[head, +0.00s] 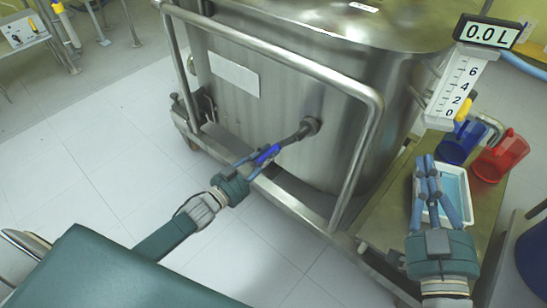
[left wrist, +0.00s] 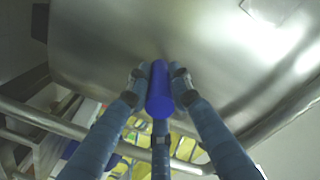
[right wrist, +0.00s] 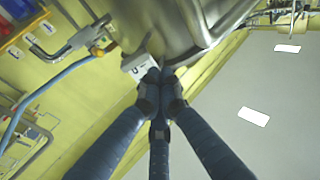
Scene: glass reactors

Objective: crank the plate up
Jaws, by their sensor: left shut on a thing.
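A crank with a blue handle (head: 268,153) sticks out from the side of the steel tank (head: 350,80), joined to it by a dark arm and hub (head: 310,126). My left gripper (head: 258,159) is shut on the blue handle. In the left wrist view the handle (left wrist: 159,88) sits end-on between the fingers. My right gripper (head: 427,168) is shut and empty, raised over the white tray (head: 468,207). Its fingertips (right wrist: 160,82) meet in the right wrist view. I cannot make out the plate in any view.
A steel rail (head: 375,140) frames the tank's front, close to my left arm. A blue jug (head: 457,143) and a red jug (head: 500,155) stand on the side shelf (head: 390,215). A display (head: 488,32) reads 0.0 L above a scale (head: 458,92).

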